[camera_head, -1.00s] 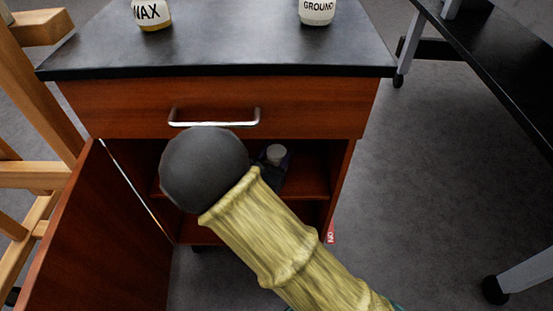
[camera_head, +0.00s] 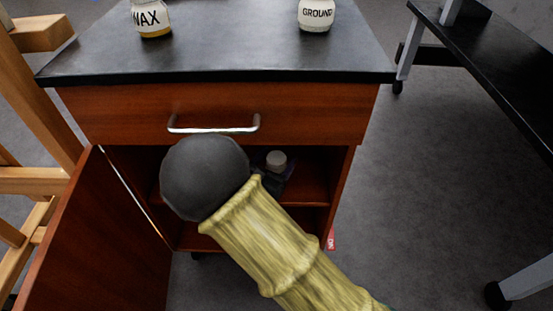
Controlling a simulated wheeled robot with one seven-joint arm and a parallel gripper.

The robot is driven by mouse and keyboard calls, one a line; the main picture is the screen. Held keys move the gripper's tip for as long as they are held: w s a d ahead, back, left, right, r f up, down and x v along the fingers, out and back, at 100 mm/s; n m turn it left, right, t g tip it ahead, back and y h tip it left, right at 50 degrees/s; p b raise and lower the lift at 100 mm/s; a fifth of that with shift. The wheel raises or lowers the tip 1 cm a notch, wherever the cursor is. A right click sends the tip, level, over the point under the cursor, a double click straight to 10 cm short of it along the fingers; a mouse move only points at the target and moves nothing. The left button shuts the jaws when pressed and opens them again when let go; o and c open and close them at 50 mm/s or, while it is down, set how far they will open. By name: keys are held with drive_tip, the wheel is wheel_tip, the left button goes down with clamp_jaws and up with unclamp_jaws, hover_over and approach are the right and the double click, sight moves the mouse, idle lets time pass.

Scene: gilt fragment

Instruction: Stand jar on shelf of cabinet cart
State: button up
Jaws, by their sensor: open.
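The cabinet cart (camera_head: 85,112) stands ahead with its door (camera_head: 85,245) swung open to the left. Its shelf (camera_head: 310,197) shows inside, to the right of my arm. A jar with a grey cap (camera_head: 276,158) is inside the cart above that shelf; its dark lower part is shadowed and partly covered by my arm, so I cannot tell whether it touches the shelf. My arm, with a yellow sleeve and a dark round end, reaches into the cart opening. My gripper is hidden behind the round end or lost in the shadow.
A jar marked WAX (camera_head: 152,18) and a jar marked GROUND (camera_head: 316,14) stand on the cart's black top. A drawer handle (camera_head: 214,129) juts out just above my arm. A wooden easel (camera_head: 40,95) is at left, a black table (camera_head: 500,75) at right.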

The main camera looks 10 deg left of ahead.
drive_tip(key=p+v, duration=0.4)
drive_tip(key=v, duration=0.8)
drive_tip(key=shift+f, duration=0.1)
